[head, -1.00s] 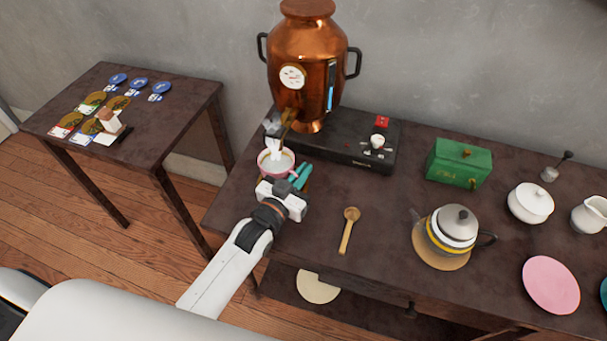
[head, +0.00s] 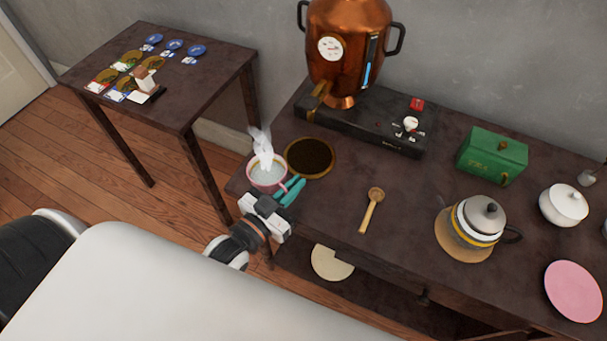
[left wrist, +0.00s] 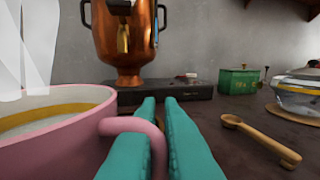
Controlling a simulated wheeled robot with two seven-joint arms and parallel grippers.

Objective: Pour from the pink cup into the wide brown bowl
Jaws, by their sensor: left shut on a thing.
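The pink cup (head: 267,180) is upright, with white steam rising from pale liquid inside. My left gripper (head: 291,191) has teal fingers shut on the cup's handle; in the left wrist view the pink handle (left wrist: 140,126) passes between them. The cup is near the left end of the long table; I cannot tell if it touches the top. A wide, round brown bowl (head: 312,157) with a lighter rim and dark inside lies just right of and behind the cup. My right gripper is not in view.
A copper urn (head: 350,50) on a black base (head: 365,127) stands behind the bowl. A wooden spoon (head: 371,210), a glass teapot (head: 478,218) and a green box (head: 491,154) are to the right. A side table (head: 190,90) with cards stands at left.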

